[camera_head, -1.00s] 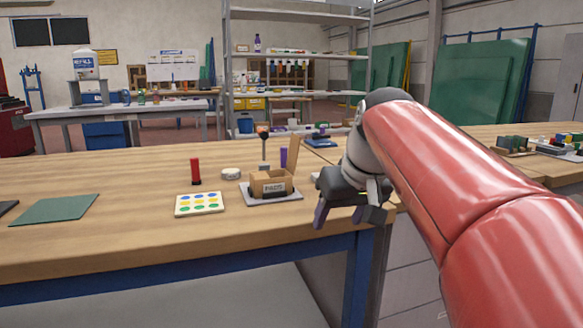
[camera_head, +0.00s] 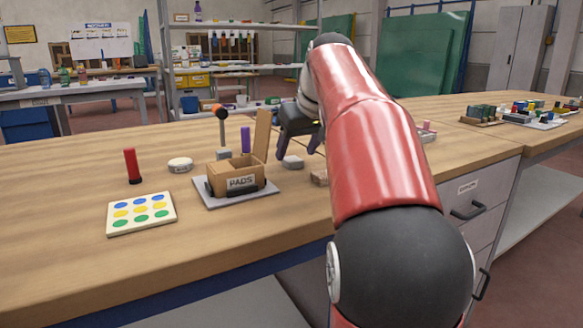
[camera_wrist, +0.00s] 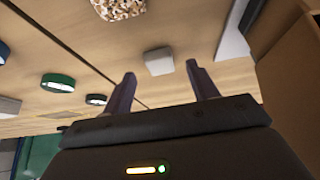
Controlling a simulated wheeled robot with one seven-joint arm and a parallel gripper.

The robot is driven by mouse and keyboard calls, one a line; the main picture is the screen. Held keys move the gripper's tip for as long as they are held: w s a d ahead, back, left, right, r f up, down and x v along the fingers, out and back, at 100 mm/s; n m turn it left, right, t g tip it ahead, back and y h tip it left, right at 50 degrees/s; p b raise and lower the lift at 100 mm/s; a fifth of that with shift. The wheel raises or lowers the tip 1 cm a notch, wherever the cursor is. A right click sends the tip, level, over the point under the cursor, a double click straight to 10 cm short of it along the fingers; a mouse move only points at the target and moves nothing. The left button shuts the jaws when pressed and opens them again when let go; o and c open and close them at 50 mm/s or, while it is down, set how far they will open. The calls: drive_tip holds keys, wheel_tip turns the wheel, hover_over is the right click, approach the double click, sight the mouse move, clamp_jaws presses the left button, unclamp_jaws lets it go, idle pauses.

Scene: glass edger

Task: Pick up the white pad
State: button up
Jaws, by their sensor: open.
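A small whitish block, seemingly the white pad (camera_head: 292,162), lies on the wooden table right of the cardboard box labelled PADS (camera_head: 240,182). In the wrist view the pad (camera_wrist: 158,61) appears between and just beyond my fingertips, with none of it gripped. My gripper (camera_head: 297,150) is open and empty above the table, pointing down near the pad. Its two dark fingers also show in the wrist view (camera_wrist: 161,76), apart. The box wall (camera_wrist: 296,65) is close on the right in that view.
A speckled block (camera_head: 320,177) lies right of the pad. The box stands on a grey plate (camera_head: 238,199), with an upright tan flap behind. A red cylinder (camera_head: 132,166), a round white tin (camera_head: 180,164) and a dotted card (camera_head: 141,214) are to the left. Green round things (camera_wrist: 57,83) show in the wrist view.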

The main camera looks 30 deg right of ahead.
drive_tip(key=shift+x, duration=1.15)
drive_tip(key=c, duration=1.1)
drive_tip(key=shift+r, duration=0.15)
